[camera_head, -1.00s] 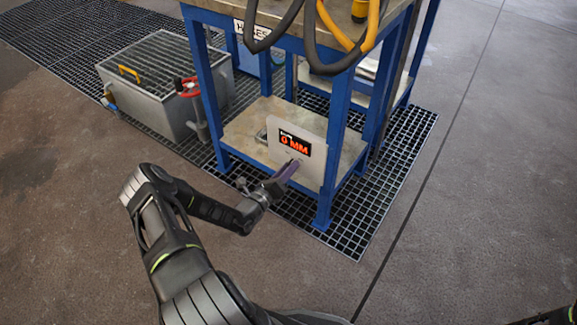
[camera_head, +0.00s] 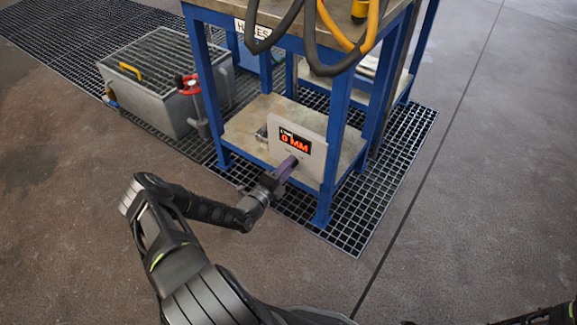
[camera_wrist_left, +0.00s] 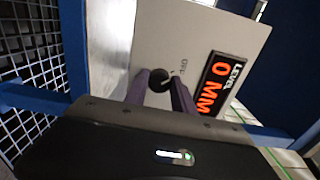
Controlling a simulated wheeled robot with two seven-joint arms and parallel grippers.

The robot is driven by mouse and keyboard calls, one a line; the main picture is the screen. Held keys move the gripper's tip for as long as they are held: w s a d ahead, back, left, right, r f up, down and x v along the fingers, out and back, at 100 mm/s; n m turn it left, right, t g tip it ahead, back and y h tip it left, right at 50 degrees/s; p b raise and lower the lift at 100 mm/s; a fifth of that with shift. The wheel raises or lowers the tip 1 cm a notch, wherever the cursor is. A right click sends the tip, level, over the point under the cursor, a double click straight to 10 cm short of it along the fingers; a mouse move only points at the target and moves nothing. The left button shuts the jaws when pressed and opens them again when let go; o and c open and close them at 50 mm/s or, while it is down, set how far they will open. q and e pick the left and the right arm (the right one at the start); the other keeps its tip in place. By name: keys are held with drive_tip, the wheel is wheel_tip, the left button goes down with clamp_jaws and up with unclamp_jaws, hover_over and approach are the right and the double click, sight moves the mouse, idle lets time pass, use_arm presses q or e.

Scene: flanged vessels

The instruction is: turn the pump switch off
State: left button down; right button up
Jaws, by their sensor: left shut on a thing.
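The pump switch is a small round black knob (camera_wrist_left: 160,80) on a pale panel (camera_wrist_left: 205,25), seen in the left wrist view. The word OFF is printed beside it, and a small light mark shows at the knob's edge on that side. My left gripper (camera_head: 287,168) reaches the panel (camera_head: 312,161) below its display. In the left wrist view its two purple fingers (camera_wrist_left: 160,86) are shut on the knob, one on each side. The fingers partly cover the knob, and in the head view they hide it. My right gripper is not visible.
A display (camera_head: 294,141) on the panel reads 0 MM in red. The panel stands on the lower shelf of a blue-framed table (camera_head: 205,85), with hoses (camera_head: 330,65) hanging above. A grey tank (camera_head: 160,80) and a red valve handle (camera_head: 188,84) are left.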

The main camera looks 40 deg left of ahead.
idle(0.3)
use_arm(q)
drive_tip(key=c, duration=1.1)
unclamp_jaws()
drive_tip(key=shift+o, duration=0.2)
drive_tip(key=shift+s, duration=0.1)
drive_tip(key=s+p, duration=0.2)
drive_tip(key=s, duration=0.5)
drive_tip(key=shift+s, duration=0.35)
drive_tip(key=shift+d, duration=0.1)
